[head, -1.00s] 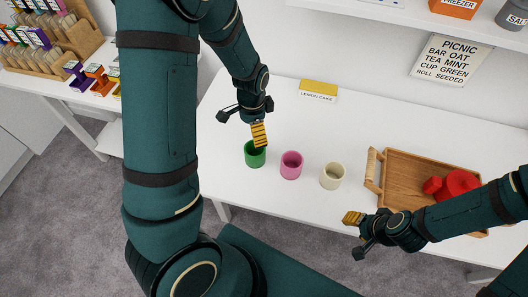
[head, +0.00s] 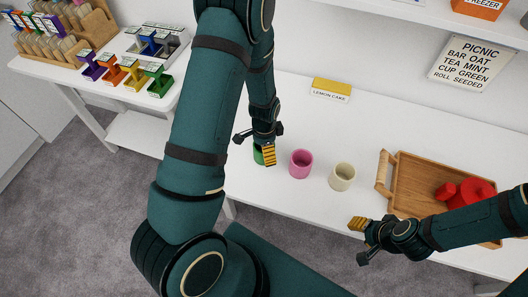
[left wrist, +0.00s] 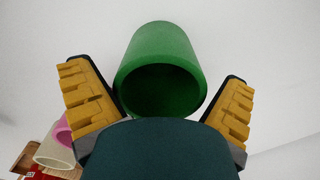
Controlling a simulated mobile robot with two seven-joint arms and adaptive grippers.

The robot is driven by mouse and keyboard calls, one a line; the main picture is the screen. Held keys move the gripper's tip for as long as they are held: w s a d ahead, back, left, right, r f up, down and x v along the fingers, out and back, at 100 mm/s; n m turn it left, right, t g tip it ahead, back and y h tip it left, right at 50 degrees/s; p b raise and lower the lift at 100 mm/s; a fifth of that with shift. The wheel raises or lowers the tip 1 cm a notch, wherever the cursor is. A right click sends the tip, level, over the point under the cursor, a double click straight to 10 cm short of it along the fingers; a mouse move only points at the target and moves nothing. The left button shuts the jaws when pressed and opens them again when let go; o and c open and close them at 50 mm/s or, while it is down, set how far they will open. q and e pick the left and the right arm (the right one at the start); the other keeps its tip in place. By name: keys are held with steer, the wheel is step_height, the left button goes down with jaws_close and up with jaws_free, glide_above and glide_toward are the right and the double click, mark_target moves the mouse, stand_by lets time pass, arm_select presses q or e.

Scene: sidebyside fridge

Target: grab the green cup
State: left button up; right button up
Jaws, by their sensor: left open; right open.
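The green cup (head: 258,154) stands on the white table, mostly hidden behind my left gripper (head: 266,153) in the head view. In the left wrist view the green cup (left wrist: 160,65) shows between the two yellow fingers of my left gripper (left wrist: 160,105). The fingers are apart, one on each side of the cup, with a visible gap to its wall. My right gripper (head: 358,238) is open and empty near the table's front edge, in front of the tray.
A pink cup (head: 301,163) and a cream cup (head: 342,176) stand to the right of the green cup. A wooden tray (head: 408,199) holding a red object (head: 466,191) is farther right. A yellow lemon cake box (head: 331,89) lies behind the cups.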

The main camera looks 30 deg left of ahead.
arm_select(q)
steer(key=c, duration=1.1)
steer(key=shift+o, duration=0.2)
steer(key=shift+r, duration=0.1)
